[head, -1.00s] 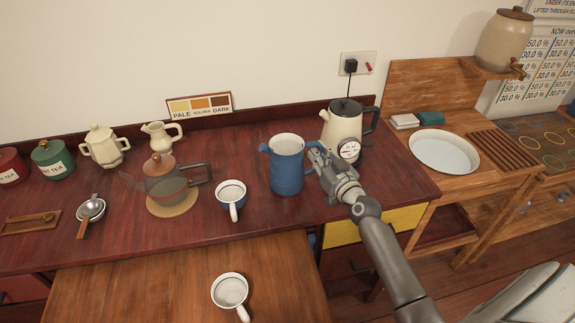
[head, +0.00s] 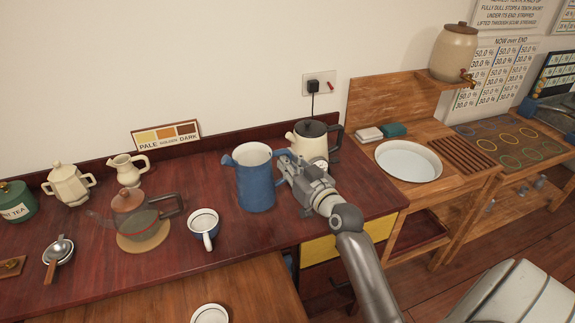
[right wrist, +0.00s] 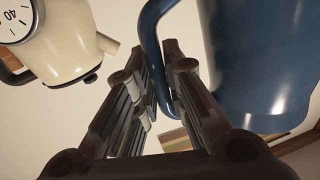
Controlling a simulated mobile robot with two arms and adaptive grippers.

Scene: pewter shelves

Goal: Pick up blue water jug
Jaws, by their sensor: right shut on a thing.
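The blue water jug (head: 256,180) is on the dark red counter, tilted slightly in the head view, its spout to the left. My right gripper (head: 285,165) is at its right side, at the handle. In the right wrist view the jug's body (right wrist: 262,60) fills the right, and the fingers (right wrist: 165,95) are closed around the blue handle (right wrist: 155,45). Whether the jug's base touches the counter is hard to tell. My left gripper is not in view.
A cream kettle (head: 312,142) stands just behind my right gripper. A blue and white cup (head: 204,226) and a glass teapot (head: 133,210) stand to the left. A white basin (head: 408,160) is in the wooden stand at right.

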